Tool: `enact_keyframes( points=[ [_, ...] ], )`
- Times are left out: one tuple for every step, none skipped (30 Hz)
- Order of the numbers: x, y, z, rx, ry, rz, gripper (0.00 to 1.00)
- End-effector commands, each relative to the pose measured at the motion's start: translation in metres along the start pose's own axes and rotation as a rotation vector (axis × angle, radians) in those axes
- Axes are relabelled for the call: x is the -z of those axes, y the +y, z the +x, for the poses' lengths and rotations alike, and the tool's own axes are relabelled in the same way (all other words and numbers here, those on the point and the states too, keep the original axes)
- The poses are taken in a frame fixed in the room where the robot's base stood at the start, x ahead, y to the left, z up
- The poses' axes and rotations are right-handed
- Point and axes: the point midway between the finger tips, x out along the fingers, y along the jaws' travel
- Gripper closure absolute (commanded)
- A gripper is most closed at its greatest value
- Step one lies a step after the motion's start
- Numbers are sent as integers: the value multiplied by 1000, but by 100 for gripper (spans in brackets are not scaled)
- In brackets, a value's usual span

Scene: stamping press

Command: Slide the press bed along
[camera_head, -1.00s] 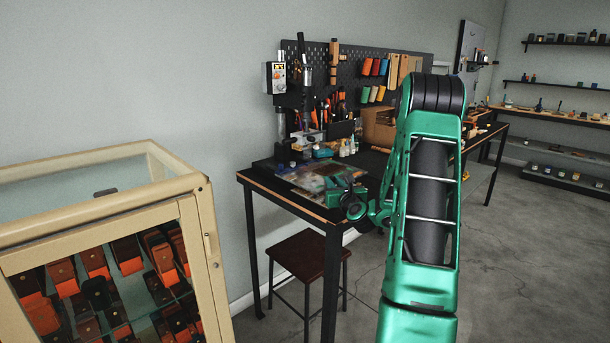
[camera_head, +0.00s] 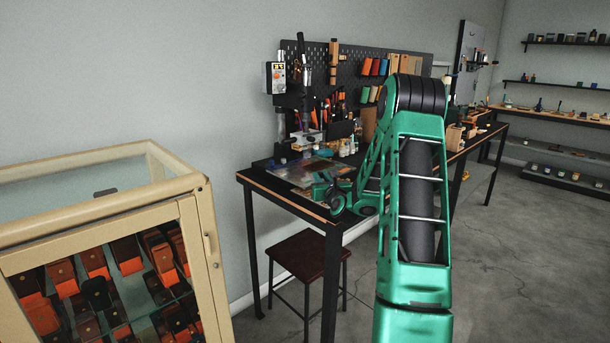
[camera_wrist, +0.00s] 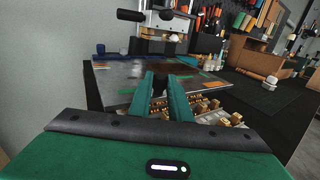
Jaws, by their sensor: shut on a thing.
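The press (camera_head: 292,140) stands at the left end of the workbench, with a grey upright and a dial box above. Its bed (camera_head: 292,176) is a flat grey plate with coloured patches; in the wrist view the bed (camera_wrist: 122,82) lies under the press head (camera_wrist: 165,25). My gripper (camera_head: 325,188) is at the bed's front right side. In the wrist view my gripper's green fingers (camera_wrist: 165,78) are shut at the near edge of the bed. The fingers hide the exact part they hold.
A tray of brass stamps (camera_wrist: 208,107) lies close by the fingers, on the near side of the bed. Small bottles (camera_head: 346,146) stand right of the press. A stool (camera_head: 306,258) is below the bench, and a display cabinet (camera_head: 205,215) stands at the left.

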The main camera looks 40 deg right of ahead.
Motion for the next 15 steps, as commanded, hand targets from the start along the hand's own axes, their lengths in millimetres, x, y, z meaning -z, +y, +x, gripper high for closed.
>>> enact_keyframes(
  points=[
    [4, 9, 2, -12, 9, 6, 100],
    [4, 10, 4, -13, 9, 6, 100],
    [4, 11, 6, -13, 9, 5, 100],
    [4, 12, 7, -13, 9, 6, 100],
    [4, 13, 9, -13, 9, 7, 100],
    [4, 14, 11, -13, 9, 6, 100],
    [4, 15, 12, -13, 10, 5, 100],
    [4, 16, 14, -13, 10, 6, 100],
    [4, 18, 16, -14, 10, 6, 100],
    [4, 19, 17, -13, 10, 6, 100],
    [4, 20, 19, -14, 9, 6, 100],
    [4, 21, 21, -14, 9, 6, 100],
    [4, 22, 22, -14, 9, 6, 100],
    [4, 23, 24, -14, 10, 7, 100],
    [5, 25, 26, -15, 10, 8, 100]
  ],
)
